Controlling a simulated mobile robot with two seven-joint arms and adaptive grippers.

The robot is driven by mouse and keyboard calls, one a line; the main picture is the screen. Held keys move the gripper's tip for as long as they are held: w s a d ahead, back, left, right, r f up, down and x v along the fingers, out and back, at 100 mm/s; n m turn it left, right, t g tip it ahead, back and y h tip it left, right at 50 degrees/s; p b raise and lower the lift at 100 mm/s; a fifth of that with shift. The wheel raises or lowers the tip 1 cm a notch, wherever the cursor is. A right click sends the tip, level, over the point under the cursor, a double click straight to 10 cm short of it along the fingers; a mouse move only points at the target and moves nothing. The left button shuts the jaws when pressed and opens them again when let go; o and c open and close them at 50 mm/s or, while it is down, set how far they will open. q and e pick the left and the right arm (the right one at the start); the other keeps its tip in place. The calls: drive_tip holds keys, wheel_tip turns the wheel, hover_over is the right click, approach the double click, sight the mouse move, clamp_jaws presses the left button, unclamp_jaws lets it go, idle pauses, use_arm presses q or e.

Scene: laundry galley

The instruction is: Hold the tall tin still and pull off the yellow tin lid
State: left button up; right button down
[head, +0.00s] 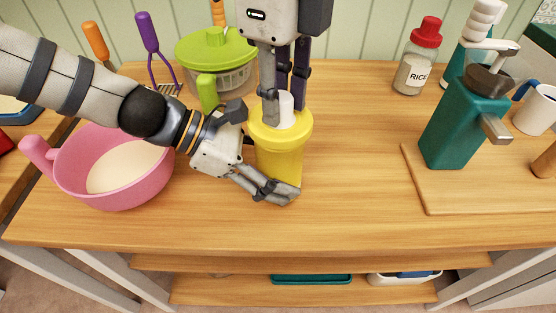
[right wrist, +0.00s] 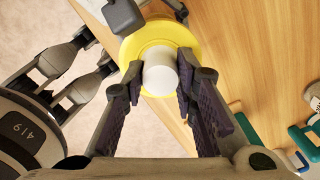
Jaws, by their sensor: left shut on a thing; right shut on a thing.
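The tall tin (head: 283,170) is yellow and stands upright near the middle of the wooden counter. The yellow tin lid (head: 300,120), with a white knob (head: 286,104), sits on its top; I see no clear gap between them. My left gripper (head: 274,186) comes in from the left and is shut on the tin's lower body, one finger across its front. My right gripper (head: 284,100) points down from above and is shut on the lid's knob. In the right wrist view the knob (right wrist: 160,72) stands between its fingers, above the round lid (right wrist: 135,42).
A pink bowl (head: 70,180) stands left, under my left arm. A green-lidded spinner (head: 213,47) is close behind the tin. A rice jar (head: 416,72), a teal grinder (head: 455,130) and a board (head: 440,195) are at the right. The counter between tin and board is clear.

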use_arm(q)
drive_tip(key=shift+a+f, duration=0.1)
drive_tip(key=shift+f, duration=0.2)
use_arm(e)
drive_tip(key=shift+r, duration=1.95)
use_arm(q)
drive_tip(key=o, duration=1.3)
drive_tip(key=shift+o, duration=1.3)
use_arm(e)
drive_tip(key=shift+f, duration=0.1)
use_arm(q)
drive_tip(key=shift+o, duration=1.3)
drive_tip(key=shift+r, duration=0.2)
drive_tip(key=shift+r, duration=0.1)
drive_tip(key=shift+v, duration=3.65)
